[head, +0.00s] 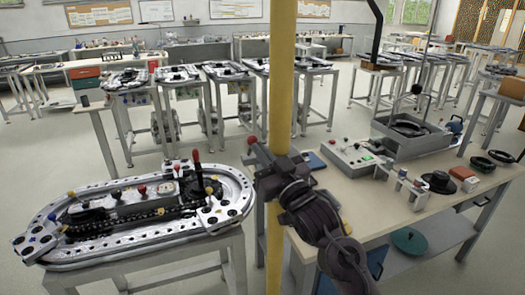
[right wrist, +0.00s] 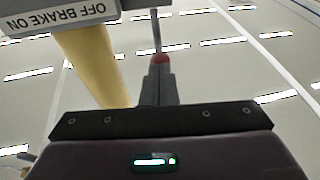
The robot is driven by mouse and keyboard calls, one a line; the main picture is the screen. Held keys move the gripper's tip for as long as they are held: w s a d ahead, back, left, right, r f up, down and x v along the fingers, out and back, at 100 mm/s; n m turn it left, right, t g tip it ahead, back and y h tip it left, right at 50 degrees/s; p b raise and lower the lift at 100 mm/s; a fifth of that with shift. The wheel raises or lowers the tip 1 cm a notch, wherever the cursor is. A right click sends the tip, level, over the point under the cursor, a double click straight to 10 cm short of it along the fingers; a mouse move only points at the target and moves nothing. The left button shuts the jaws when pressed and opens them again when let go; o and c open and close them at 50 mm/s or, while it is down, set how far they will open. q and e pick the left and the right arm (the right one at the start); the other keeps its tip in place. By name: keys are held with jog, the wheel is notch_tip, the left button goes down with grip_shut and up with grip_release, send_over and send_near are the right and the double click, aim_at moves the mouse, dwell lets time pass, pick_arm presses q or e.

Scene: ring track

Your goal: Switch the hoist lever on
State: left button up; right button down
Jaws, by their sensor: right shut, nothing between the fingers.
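My right gripper (head: 262,158) is shut and empty beside the yellow post, above the gap between the ring track and the right bench. A red ball knob (head: 251,139) shows at its tip. In the right wrist view a thin lever with a red ball end (right wrist: 160,58) hangs from a grey box (right wrist: 65,12) and meets the tips of the shut fingers (right wrist: 158,80); touching or just apart I cannot tell. The box's upside-down label reads OFF, BRAKE, ON. No label naming a hoist lever is readable. My left gripper is not in view.
The yellow post (head: 281,60) stands upright close to my right arm. The ring track (head: 225,215) with upright levers is on the left table. The right bench (head: 400,225) holds a control box (head: 350,155), a grey tray and small parts. Floor between tables is clear.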

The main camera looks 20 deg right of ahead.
jog(key=shift+r, duration=0.2)
jog(key=shift+w+r+p, duration=0.4)
jog(key=shift+r+p, duration=0.1)
jog(key=shift+r, duration=0.05)
jog(key=shift+d+r+p+x, duration=0.1)
jog(key=shift+d+p+x, duration=0.15)
jog(key=shift+x, duration=0.85)
jog(key=shift+d+r+p+x, duration=0.1)
jog(key=shift+d+p+x, duration=0.1)
jog(key=shift+x, duration=0.95)
jog(key=shift+d+r+p+x, duration=0.15)
jog(key=shift+d+p+x, duration=0.1)
jog(key=shift+x, duration=0.85)
jog(key=shift+w, duration=0.1)
